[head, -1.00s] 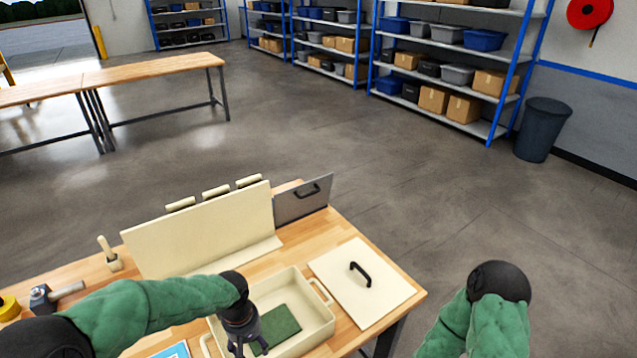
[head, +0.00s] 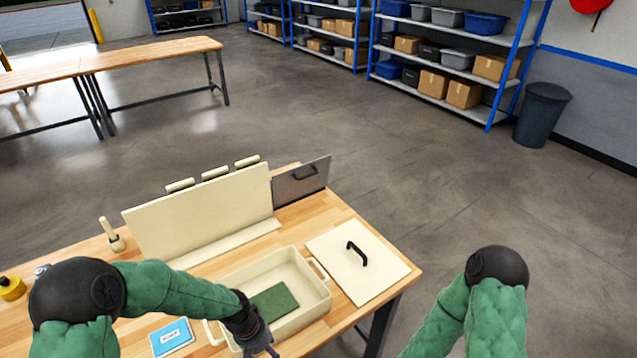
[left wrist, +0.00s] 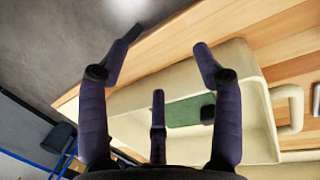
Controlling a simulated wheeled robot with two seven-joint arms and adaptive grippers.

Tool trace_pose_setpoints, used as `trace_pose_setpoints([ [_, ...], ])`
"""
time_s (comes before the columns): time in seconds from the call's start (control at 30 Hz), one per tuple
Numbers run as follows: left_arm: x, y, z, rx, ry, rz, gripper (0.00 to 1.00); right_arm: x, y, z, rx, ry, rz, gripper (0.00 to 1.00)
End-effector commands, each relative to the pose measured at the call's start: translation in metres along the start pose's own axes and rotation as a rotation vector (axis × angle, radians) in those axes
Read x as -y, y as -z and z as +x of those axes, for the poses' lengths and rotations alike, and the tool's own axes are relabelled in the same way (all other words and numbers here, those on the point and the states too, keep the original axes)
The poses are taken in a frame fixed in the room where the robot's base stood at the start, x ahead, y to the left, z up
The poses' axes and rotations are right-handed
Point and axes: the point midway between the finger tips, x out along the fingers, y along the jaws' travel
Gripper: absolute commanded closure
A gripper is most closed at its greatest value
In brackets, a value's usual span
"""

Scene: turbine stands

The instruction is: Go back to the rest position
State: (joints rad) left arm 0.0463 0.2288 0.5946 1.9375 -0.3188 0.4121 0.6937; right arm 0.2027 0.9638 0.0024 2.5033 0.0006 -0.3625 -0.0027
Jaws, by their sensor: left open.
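My left gripper (head: 262,350) is at the front of the cream tray (head: 322,303), above its near side, at the bottom of the head view. In the left wrist view its fingers (left wrist: 160,75) are spread apart with nothing between them. Beyond them lies the tray (left wrist: 262,110) with a green pad (left wrist: 180,112) inside; the pad also shows in the head view (head: 275,300). My right arm comes in at the lower right of the head view, beside the table. Its gripper is out of the picture.
A cream lid with a black handle (head: 385,270) lies right of the tray. A cream upright panel (head: 200,225) and a grey plate (head: 300,182) stand behind. A blue card (head: 172,337) lies left of the tray.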

Motion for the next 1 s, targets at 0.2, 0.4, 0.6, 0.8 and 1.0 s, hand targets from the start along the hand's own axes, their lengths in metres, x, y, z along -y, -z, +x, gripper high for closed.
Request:
trace_pose_setpoints([
  [0.2,0.012,-0.029,0.057,0.051,-0.075,0.053,0.34,0.0,0.0,0.0,0.0,0.0,0.0,0.4],
  [0.4,0.028,-0.057,0.099,0.056,-0.122,0.089,0.34,0.0,0.0,0.0,0.0,0.0,0.0,0.4],
  [0.6,0.043,-0.08,0.126,0.045,-0.134,0.114,0.34,0.0,0.0,0.0,0.0,0.0,0.0,0.4],
  [0.8,0.056,-0.099,0.142,0.036,-0.13,0.134,0.34,0.0,0.0,0.0,0.0,0.0,0.0,0.4],
  [1.0,0.064,-0.105,0.163,0.024,-0.123,0.153,0.34,-0.005,0.001,0.015,-0.001,0.0,0.0,0.4],
])
